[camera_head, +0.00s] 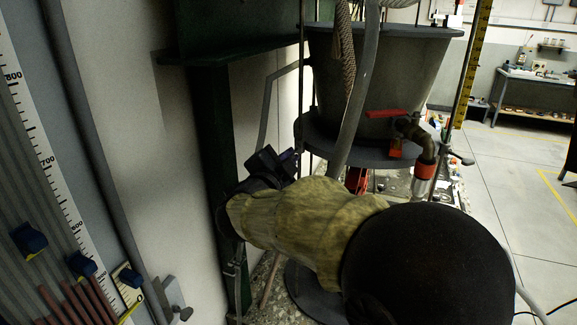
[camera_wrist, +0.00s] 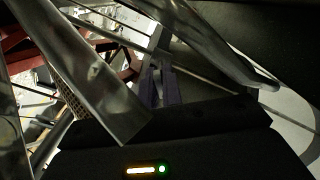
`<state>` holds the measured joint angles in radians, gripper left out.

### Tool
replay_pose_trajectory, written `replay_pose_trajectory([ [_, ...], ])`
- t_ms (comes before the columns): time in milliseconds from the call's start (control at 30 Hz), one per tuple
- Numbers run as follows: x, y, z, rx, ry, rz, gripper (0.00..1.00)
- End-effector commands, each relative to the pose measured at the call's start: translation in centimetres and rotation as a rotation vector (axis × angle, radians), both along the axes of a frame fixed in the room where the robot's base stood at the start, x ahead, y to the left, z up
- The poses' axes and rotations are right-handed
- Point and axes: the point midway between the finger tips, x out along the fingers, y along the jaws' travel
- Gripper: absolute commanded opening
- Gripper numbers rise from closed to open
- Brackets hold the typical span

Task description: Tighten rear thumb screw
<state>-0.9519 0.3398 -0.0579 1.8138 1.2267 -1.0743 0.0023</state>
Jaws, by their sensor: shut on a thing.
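My gripper (camera_head: 289,158) is at the end of my arm in the head view, left of and below the grey tank (camera_head: 400,68), close to a thin upright rod. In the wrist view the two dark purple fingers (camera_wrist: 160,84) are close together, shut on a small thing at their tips. That fits the rear thumb screw, but the screw itself is too dark and too hidden to make out. I cannot tell how far it is turned.
A dark green upright post (camera_head: 212,130) stands just left of my gripper. A grey hose (camera_head: 357,95) hangs before the tank. A red-handled valve (camera_head: 388,114) sits on the tank's front. In the wrist view a metal tube (camera_wrist: 85,70) crosses close on the left.

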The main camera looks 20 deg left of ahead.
Motion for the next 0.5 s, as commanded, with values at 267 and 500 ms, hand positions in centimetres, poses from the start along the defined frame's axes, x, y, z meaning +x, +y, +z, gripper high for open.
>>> replay_pose_trajectory([
  [267, -0.13, 0.1, -0.4, 0.008, 0.008, 0.002, 0.0],
  [500, -0.12, 0.1, -0.4, 0.007, 0.007, 0.002, 0.25],
])
